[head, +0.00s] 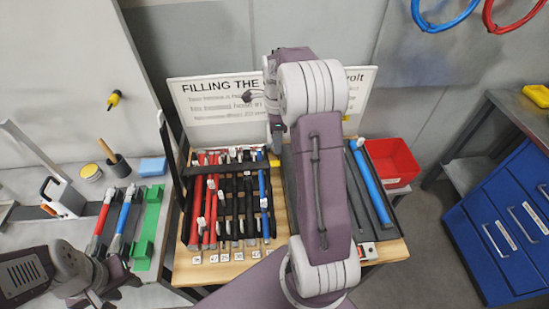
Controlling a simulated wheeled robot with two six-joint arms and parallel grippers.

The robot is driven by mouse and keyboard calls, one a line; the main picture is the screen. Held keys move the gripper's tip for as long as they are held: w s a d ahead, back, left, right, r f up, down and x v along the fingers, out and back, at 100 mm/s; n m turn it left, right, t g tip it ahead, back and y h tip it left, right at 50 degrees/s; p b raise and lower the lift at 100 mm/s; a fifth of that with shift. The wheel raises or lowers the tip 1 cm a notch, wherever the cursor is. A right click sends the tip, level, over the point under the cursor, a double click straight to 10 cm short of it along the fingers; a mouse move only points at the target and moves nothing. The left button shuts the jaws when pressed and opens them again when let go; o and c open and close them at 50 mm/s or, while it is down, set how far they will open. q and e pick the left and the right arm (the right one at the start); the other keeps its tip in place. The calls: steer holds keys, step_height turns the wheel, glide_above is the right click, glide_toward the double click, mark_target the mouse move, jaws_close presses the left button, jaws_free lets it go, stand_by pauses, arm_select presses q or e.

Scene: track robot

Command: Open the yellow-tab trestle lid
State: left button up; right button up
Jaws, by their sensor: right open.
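A wooden trestle (222,272) stands in the middle with a dark tray of red, black and blue bars on its left half. A small yellow tab (274,161) shows at the tray's back right corner. A dark grey panel (291,190) lies right of it, mostly hidden by my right arm; I cannot tell whether it is the lid. My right gripper (276,143) is at the back of the trestle, just above the yellow tab, partly hidden by its wrist. My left gripper (118,279) is at the lower left, apart from the trestle; its jaw state is unclear.
A lettered white board (215,112) stands behind the trestle. A red bin (392,160) is to its right, and a blue drawer cabinet (505,225) farther right. The left bench holds a green holder (148,230), red and blue tools and a blue block (152,167).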

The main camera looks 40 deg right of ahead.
mark_target(275, 163)
steer(key=f, duration=0.8)
steer(key=shift+a, duration=0.2)
steer(key=shift+a+f, duration=0.1)
steer(key=shift+f, duration=0.3)
jaws_close()
stand_by(0.8)
